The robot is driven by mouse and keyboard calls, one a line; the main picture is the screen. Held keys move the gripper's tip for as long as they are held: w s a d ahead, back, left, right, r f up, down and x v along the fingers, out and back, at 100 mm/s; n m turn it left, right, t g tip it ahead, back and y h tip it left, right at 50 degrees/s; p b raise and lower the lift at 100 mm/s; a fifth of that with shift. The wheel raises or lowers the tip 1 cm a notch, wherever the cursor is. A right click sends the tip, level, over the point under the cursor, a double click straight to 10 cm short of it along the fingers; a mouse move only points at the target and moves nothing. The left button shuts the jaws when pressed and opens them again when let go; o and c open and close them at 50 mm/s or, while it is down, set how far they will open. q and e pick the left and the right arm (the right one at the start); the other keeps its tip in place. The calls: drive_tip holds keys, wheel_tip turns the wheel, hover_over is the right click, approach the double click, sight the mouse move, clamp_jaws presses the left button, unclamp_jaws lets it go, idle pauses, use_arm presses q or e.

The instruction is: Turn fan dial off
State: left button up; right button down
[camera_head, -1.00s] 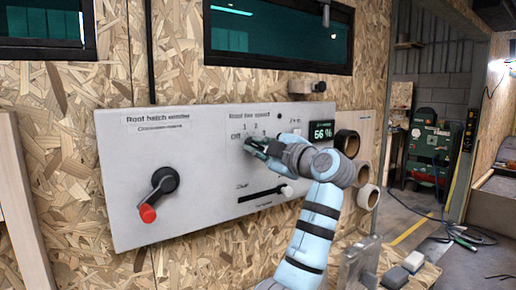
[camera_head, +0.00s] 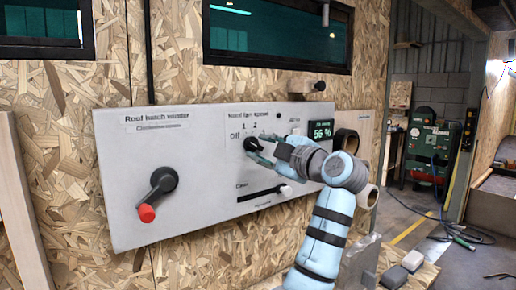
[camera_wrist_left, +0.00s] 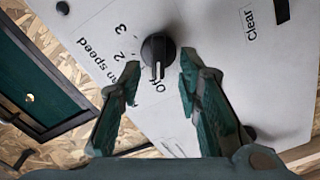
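The fan dial (camera_head: 251,144) is a black round knob on the grey panel (camera_head: 205,160), under the roof fan speed label. My left gripper (camera_head: 264,147) is just right of the dial in the head view. In the left wrist view its two green fingers (camera_wrist_left: 158,88) are spread apart, with the dial showing between and beyond their tips. They hold nothing and look clear of the knob. My right gripper is in neither view.
A black crank with a red knob (camera_head: 147,213) is at the panel's left. A slider with a white knob (camera_head: 286,191) sits below the dial, and a display (camera_head: 321,130) reads 56 %.

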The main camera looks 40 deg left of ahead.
use_arm(q)
drive_tip(key=v, duration=0.9)
drive_tip(key=shift+d, duration=0.4)
drive_tip(key=shift+a, duration=0.1)
